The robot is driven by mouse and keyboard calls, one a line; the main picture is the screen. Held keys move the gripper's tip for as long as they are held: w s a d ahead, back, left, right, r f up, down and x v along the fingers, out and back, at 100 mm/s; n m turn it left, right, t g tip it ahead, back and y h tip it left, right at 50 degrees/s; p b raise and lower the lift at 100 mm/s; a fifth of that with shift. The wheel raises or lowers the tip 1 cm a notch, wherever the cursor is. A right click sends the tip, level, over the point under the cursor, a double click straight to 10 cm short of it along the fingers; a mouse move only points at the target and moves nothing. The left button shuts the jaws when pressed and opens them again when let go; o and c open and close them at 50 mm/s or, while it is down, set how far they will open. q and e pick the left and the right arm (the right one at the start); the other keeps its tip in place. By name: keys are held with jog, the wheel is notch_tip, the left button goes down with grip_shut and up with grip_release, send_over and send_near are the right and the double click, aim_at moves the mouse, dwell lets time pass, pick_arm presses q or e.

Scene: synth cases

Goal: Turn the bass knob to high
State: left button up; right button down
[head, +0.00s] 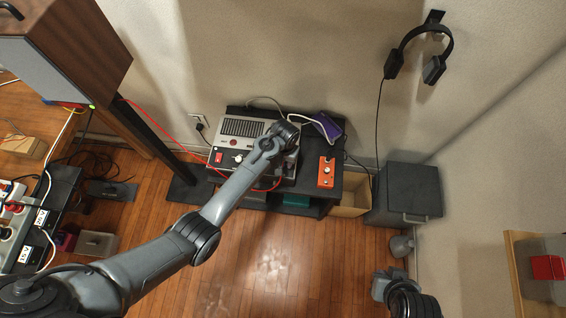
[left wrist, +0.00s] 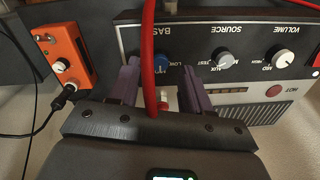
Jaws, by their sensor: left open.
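The amplifier (head: 240,128) stands on a dark low table. In the left wrist view its panel (left wrist: 190,42) appears upside down. The blue bass knob (left wrist: 160,64) sits under the word BASS, with small LOW and MID marks by it; I cannot tell exactly where its pointer stands. My left gripper (left wrist: 163,88) is open. Its two purple fingers reach toward the panel on either side of the bass knob's line, apart from the knob in the picture. A red cable (left wrist: 149,45) runs between the fingers, in front of the panel. In the head view my wrist hides the gripper and knob.
Grey source (left wrist: 222,61) and volume (left wrist: 283,58) knobs share the panel. An orange box (head: 326,172) with a plugged cable stands beside the amplifier, near a purple object (head: 328,126). A grey cabinet (head: 408,190) stands right. The wooden floor in front is mostly clear.

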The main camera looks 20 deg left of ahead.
pick_arm(q)
jog(key=shift+f, duration=1.1)
grip_shut()
